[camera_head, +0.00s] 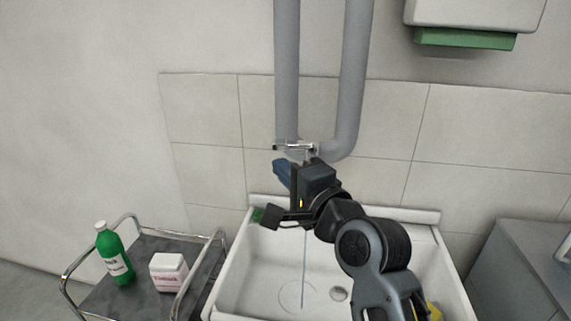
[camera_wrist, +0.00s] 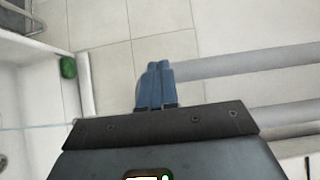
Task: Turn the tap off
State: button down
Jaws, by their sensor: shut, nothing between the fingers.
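The chrome tap (camera_head: 296,147) is on the wall at the lower end of the grey pipes, with a thin lever lying roughly level. A thin stream of water (camera_head: 304,262) falls below it into the white sink (camera_head: 257,275). My gripper (camera_head: 279,166) is just below the tap's left side, its blue fingers pointing up and left. Contact with the tap cannot be told. In the wrist view my gripper (camera_wrist: 158,66) has its blue fingers together with nothing between them. The tap is not visible there, and my gripper and arm hide part of its lower body in the head view.
Grey pipes (camera_head: 287,70) run up the tiled wall. A green item (camera_head: 258,215) sits on the sink's rim. A trolley (camera_head: 138,300) at left holds a green bottle (camera_head: 113,254) and a white box (camera_head: 168,272). A grey cabinet (camera_head: 515,270) stands at right. A dispenser (camera_head: 475,12) hangs above.

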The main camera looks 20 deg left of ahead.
jog(key=s+d, duration=0.2)
jog(key=s, duration=0.6)
jog(key=shift+b, duration=0.3)
